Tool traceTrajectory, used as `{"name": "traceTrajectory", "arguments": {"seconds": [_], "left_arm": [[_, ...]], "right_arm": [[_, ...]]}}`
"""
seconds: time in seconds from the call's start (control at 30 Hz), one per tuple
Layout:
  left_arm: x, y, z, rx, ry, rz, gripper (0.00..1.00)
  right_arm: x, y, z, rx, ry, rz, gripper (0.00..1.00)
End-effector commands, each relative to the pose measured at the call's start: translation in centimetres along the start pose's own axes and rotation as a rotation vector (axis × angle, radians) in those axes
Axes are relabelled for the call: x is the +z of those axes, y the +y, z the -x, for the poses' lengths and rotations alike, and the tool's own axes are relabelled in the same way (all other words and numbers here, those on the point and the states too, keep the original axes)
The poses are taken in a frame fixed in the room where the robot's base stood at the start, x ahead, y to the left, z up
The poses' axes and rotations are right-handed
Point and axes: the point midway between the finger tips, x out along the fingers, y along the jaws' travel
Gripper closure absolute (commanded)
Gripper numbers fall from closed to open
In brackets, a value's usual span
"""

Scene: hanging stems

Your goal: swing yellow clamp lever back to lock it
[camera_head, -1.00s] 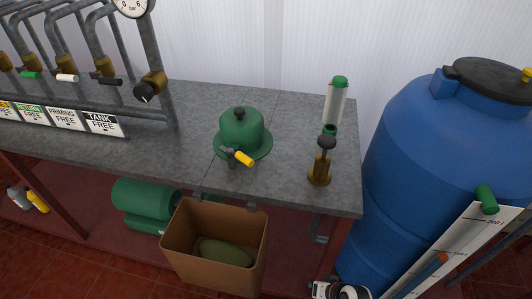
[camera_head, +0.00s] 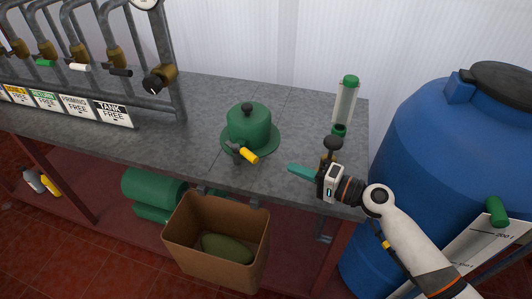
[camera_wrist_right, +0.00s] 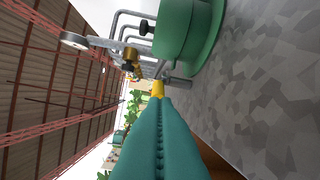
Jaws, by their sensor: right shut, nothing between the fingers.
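The yellow clamp lever (camera_head: 249,156) sticks out from a dark clamp (camera_head: 233,147) at the front of the green domed housing (camera_head: 249,126) on the grey bench. The lever points toward the right and front in the head view. My right gripper (camera_head: 292,168) is shut and empty, to the right of the lever and apart from it. In the right wrist view its teal fingers (camera_wrist_right: 160,125) lie together, and the yellow lever (camera_wrist_right: 158,89) shows just beyond their tips. The green housing (camera_wrist_right: 182,28) is at the top there. My left gripper is not in view.
A brass fitting with a dark knob (camera_head: 332,144) stands behind my right gripper, partly hidden by it. A clear green-capped cylinder (camera_head: 344,104) stands near the bench's right end. A blue barrel (camera_head: 430,150) is at the right.

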Motion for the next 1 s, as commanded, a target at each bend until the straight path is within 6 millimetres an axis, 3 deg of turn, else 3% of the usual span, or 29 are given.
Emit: {"name": "traceTrajectory", "arguments": {"seconds": [0.47,1.0], "left_arm": [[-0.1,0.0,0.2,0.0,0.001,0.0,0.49],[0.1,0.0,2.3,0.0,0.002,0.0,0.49]], "right_arm": [[0.8,0.2,-0.3,0.009,-0.016,-0.02,1.0],[0.9,0.3,-8.7,0.009,-0.016,-0.02,1.0]]}}
